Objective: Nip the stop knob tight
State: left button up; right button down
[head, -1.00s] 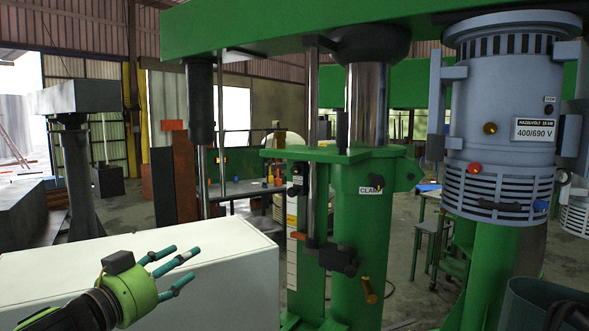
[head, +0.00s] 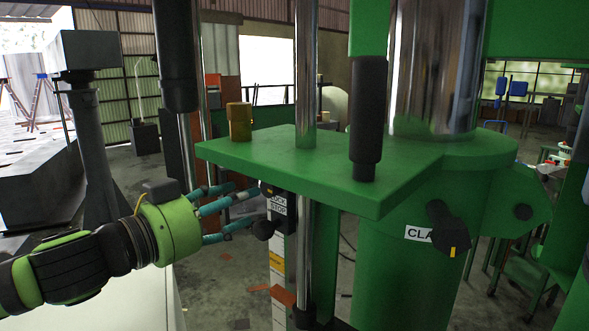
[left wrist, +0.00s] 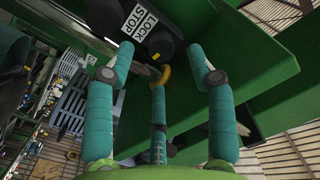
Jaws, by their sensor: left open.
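The stop knob (head: 264,229) is a dark round knob beside the white LOCK STOP label (head: 278,204), under the front edge of the green plate. In the left wrist view the dark knob (left wrist: 160,44) has a small yellow mark and sits beside the same label (left wrist: 139,20). My left gripper (head: 244,207) is open, its teal fingers pointing right at the knob, with the tips close to it. In the left wrist view the fingers (left wrist: 160,64) are spread below and either side of the knob. I cannot tell whether any finger touches it. My right gripper is out of view.
The green plate (head: 330,165) overhangs the fingers and carries a brass cylinder (head: 240,122) and a black post (head: 368,118). A steel rod (head: 303,262) stands just right of the knob. A CLAMP-type knob (head: 446,228) is farther right on the green column.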

aim_at(266, 186)
pick_arm(q)
jog(key=shift+w+d+r, duration=0.15)
jog(key=shift+d, duration=0.05)
jog(key=shift+w+d+r+p, duration=0.15)
jog(key=shift+d+r+p, duration=0.1)
jog(key=shift+d+p, duration=0.3)
jog(key=shift+w+d+r+p, duration=0.15)
jog(key=shift+d+r+p, duration=0.1)
jog(key=shift+d+p, duration=0.25)
jog(key=x, duration=0.2)
jog(key=shift+w+d+f+p, duration=0.15)
jog(key=shift+w+f+p, duration=0.1)
jog(key=shift+w+p, duration=0.15)
jog(key=shift+w+d+f, duration=0.1)
jog(key=shift+w+d, duration=0.15)
jog(key=shift+w, duration=0.05)
jog(key=shift+s+a, duration=0.2)
grip_shut()
jog(key=shift+r, duration=0.25)
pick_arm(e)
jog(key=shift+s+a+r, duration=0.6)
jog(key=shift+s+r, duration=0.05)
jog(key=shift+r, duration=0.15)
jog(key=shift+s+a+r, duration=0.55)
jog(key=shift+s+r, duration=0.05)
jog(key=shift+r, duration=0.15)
